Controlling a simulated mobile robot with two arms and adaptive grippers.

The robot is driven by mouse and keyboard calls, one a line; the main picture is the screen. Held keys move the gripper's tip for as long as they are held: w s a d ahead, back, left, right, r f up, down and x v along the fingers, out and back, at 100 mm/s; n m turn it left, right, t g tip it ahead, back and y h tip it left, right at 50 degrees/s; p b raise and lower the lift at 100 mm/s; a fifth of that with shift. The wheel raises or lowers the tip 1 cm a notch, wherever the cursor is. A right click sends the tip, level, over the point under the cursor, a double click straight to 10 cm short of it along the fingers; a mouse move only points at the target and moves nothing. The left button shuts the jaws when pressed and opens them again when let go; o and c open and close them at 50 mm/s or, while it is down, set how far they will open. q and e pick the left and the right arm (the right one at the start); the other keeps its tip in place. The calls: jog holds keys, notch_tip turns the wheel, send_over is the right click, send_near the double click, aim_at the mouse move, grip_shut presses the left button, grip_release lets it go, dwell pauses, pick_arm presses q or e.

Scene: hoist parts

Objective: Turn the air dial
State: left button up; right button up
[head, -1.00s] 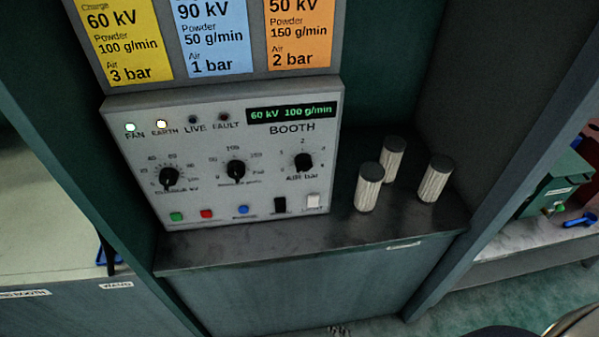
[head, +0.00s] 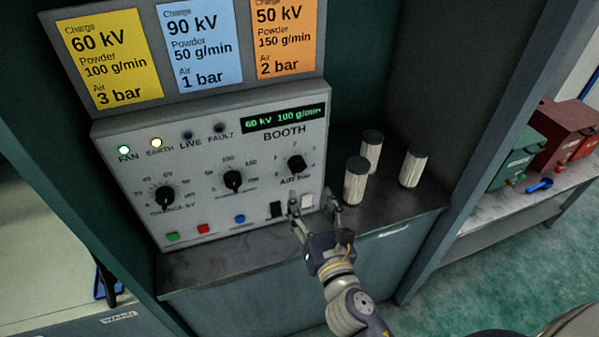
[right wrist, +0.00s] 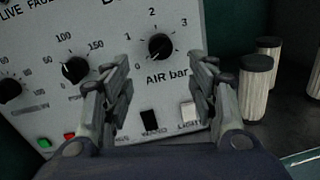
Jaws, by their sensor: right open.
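The air dial (head: 296,165) is a black knob at the right of the grey booth panel (head: 215,205). My left gripper is not in view.
Two other black dials, the charge dial (head: 164,196) and powder dial (head: 233,181), sit left on the panel. A black switch (head: 277,210) and white light switch (head: 307,201) are below. Several ribbed cylinders, one here (head: 356,180), stand right of the panel on the dark shelf (head: 215,268).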

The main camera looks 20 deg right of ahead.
aim_at(299, 172)
jog(key=w, duration=0.3)
jog(key=w+p, duration=0.1)
jog(key=w, duration=0.2)
jog(key=w+p, duration=0.1)
jog(key=w, duration=0.2)
jog(key=shift+w+d, duration=0.25)
jog(key=shift+w, duration=0.05)
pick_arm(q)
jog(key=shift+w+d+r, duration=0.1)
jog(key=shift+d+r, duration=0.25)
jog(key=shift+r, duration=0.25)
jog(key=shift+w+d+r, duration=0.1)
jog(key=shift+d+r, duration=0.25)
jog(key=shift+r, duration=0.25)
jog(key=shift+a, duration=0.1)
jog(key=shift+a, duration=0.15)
pick_arm(e)
jog(key=c, duration=1.1)
